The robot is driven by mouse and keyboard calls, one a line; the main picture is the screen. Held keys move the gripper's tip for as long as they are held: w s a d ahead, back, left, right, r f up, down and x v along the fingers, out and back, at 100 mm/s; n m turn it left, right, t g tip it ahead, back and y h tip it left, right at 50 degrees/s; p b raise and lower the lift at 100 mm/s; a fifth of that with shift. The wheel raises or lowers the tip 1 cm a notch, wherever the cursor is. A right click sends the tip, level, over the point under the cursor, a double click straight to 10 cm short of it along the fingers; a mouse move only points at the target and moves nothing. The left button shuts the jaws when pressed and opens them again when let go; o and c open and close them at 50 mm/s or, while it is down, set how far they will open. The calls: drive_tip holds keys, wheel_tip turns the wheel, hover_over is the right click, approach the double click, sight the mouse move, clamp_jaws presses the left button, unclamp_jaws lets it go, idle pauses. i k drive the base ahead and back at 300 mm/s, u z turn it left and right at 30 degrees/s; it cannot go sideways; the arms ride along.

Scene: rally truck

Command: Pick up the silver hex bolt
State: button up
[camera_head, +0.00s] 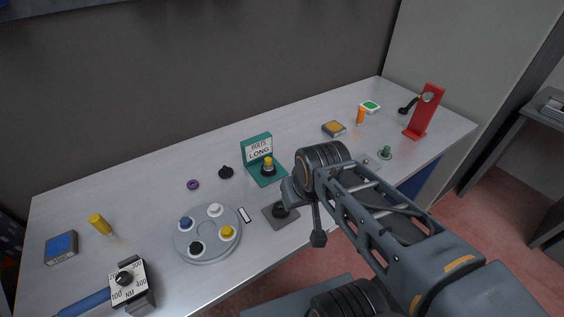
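My arm reaches in from the lower right over the front edge of the workbench. Its wrist end, with my gripper (302,197), is above the bench near the middle of the head view. The fingers are mostly hidden by the wrist, so their opening does not show. A dark grey stem with a blocky lower end (319,238) hangs below the wrist; I cannot tell whether it is a finger or a held part. I cannot surely pick out the silver hex bolt. A small silver piece (365,161) lies just beyond the arm, too small to identify.
The bench (140,185) holds a round tray (209,253) with coloured knobs, a teal "BOLTS LONG" stand (257,146), a dark square plate (270,212) with a black part, a red stand (425,112) and a torque wrench (128,282).

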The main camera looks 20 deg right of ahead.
sight(269, 166)
drive_tip(key=u, duration=3.35)
drive_tip(key=k, duration=0.95)
drive_tip(key=z, duration=1)
drive_tip(key=i, duration=0.5)
drive_tip(key=z, duration=0.05)
